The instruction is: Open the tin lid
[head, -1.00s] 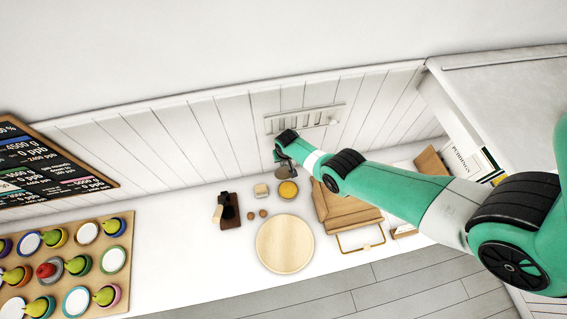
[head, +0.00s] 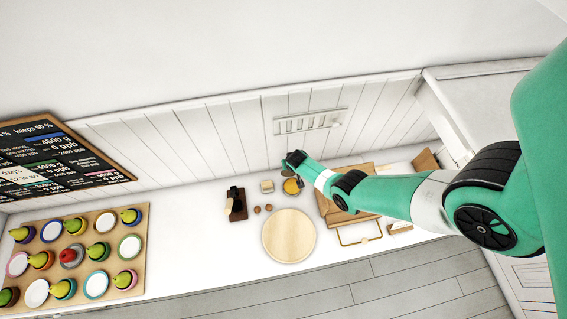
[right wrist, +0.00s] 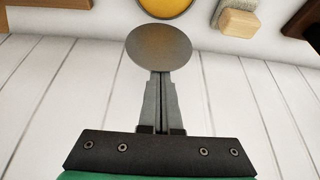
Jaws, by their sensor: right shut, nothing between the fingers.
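A round tin (head: 292,186) with a yellow-orange face stands on the white counter near the back wall; its edge also shows at the top of the right wrist view (right wrist: 166,6). A flat grey-brown disc, which looks like the tin's lid (right wrist: 158,47), is on the wall side of it; whether the two are joined is unclear. My right gripper (right wrist: 160,75) is shut and empty. Its fingertips are at the disc's near edge in the right wrist view; contact cannot be told. In the head view my arm partly covers the disc. My left gripper is out of view.
A pale block (head: 267,187), two small brown balls and a dark wooden holder (head: 236,204) stand left of the tin. A round wooden board (head: 289,236) lies in front. A wooden stand (head: 340,212) is on the right. A slatted rack (head: 308,122) is on the wall.

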